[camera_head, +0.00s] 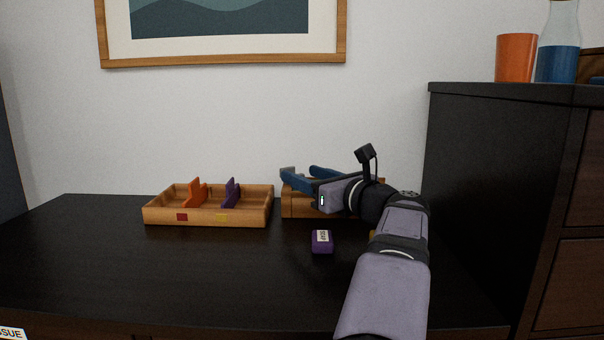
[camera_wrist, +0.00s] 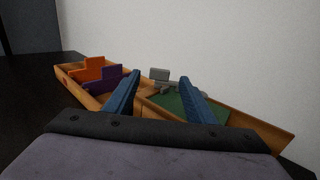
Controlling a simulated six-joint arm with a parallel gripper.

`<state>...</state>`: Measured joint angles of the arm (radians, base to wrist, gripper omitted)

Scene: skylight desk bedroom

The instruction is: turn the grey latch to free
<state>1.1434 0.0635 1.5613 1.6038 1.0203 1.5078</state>
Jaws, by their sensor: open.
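The grey latch (camera_wrist: 160,75) shows in the wrist view as a small grey piece at the edge of a wooden box (camera_wrist: 260,127) with a green inside.
A wooden tray (camera_head: 155,217) with an orange divider (camera_head: 195,193) and a purple divider (camera_head: 231,193) stands left of the box. A small purple labelled block (camera_head: 322,246) lies in front. A dark cabinet (camera_head: 480,190) bounds the right. The desk's front left is clear.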

